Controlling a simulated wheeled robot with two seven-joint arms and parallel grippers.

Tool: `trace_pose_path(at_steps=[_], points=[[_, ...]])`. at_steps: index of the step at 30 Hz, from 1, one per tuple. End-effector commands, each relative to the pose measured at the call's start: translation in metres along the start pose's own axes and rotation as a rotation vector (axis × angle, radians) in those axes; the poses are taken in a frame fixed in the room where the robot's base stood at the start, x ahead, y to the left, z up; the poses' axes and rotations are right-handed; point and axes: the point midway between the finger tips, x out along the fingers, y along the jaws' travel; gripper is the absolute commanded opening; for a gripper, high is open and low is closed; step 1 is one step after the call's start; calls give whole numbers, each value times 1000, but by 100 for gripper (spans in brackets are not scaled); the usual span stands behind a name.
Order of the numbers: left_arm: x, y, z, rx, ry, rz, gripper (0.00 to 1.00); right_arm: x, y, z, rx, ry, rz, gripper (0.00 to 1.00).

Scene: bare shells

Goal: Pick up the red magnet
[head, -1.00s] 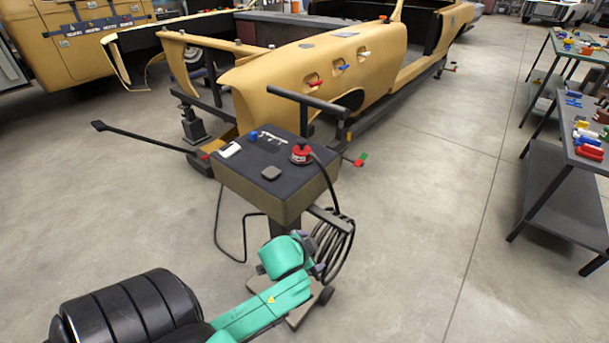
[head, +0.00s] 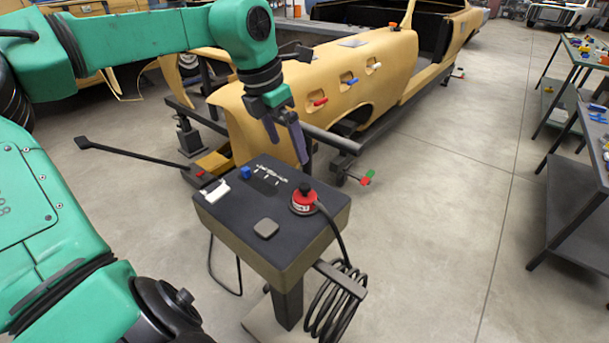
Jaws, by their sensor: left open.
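A small red piece (head: 318,101), which looks like the red magnet, sits in a recess on the tan car shell (head: 245,105). A blue piece (head: 350,81) and a white piece (head: 374,66) sit in similar recesses further along the shell. My left gripper (head: 285,140) is open and empty, fingers pointing down. In the picture it is just left of and below the red piece, above the far side of the cart. I cannot tell its exact distance from the shell. My right gripper is not in view.
A dark-topped cart (head: 240,222) stands in front of the shell, with a red round device (head: 305,201) and its cable on top. Tables with coloured parts (head: 600,120) stand at right.

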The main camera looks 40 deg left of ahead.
Motion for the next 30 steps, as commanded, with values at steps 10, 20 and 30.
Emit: trace_pose_path(at_steps=[10,20,30], points=[[70,0,-4,2,17,4,100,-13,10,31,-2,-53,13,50],[120,-3,0,1,18,4,100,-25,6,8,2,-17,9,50],[144,-3,0,0,10,5,100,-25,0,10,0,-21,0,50]])
